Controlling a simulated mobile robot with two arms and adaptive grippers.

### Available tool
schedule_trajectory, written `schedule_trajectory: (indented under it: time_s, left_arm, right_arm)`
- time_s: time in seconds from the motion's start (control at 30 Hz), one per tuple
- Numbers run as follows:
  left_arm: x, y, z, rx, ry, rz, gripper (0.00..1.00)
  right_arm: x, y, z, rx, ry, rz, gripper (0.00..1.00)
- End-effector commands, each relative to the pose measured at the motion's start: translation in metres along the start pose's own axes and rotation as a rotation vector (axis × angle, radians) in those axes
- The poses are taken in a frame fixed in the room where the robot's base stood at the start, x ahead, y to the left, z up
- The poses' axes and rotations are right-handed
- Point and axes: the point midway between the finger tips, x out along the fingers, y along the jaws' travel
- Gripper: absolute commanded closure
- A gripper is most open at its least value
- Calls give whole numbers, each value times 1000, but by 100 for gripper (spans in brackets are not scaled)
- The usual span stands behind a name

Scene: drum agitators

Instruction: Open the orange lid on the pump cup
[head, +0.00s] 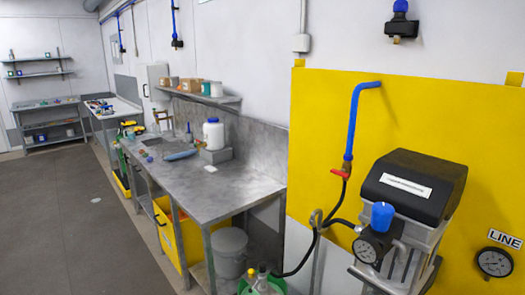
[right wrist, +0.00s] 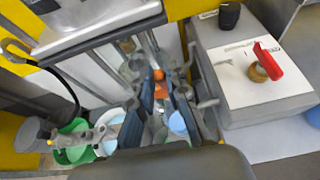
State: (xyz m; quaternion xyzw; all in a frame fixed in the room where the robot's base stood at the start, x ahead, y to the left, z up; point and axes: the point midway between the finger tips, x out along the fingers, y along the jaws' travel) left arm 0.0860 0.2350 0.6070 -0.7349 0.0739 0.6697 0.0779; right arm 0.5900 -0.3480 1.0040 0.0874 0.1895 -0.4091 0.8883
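In the right wrist view a small orange piece (right wrist: 159,74), which looks like the orange lid, sits beyond my right gripper (right wrist: 163,95), roughly in line with the gap between its fingers. The gripper's fingers have dark blue-grey pads and stand apart; I see nothing clamped between them. Whether they touch the orange piece, I cannot tell. The cup under it is mostly hidden by the fingers and metal parts. In the head view neither the orange lid nor either gripper shows. My left gripper is in neither view.
The agitator machine (head: 408,195) with a gauge (head: 368,246) stands before a yellow panel (head: 322,110). A green bucket (right wrist: 72,148) is at lower left in the wrist view. A steel bench (head: 215,190) stands left.

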Motion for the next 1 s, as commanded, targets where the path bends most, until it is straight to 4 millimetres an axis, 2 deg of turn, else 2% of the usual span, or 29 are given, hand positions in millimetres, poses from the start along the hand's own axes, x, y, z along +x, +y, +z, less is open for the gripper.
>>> schedule_trajectory:
  time_s: [0.2, 0.57, 0.9, 1.0]
  left_arm:
    - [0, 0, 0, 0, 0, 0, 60]
    - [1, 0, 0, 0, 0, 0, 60]
    - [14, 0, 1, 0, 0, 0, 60]
    - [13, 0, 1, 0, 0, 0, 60]
  right_arm:
    - [18, 0, 11, 0, -2, -1, 89]
    - [22, 0, 12, 1, -1, -1, 89]
    - [49, 0, 16, 0, -2, -2, 89]
    - [50, 0, 17, 0, -1, 0, 89]
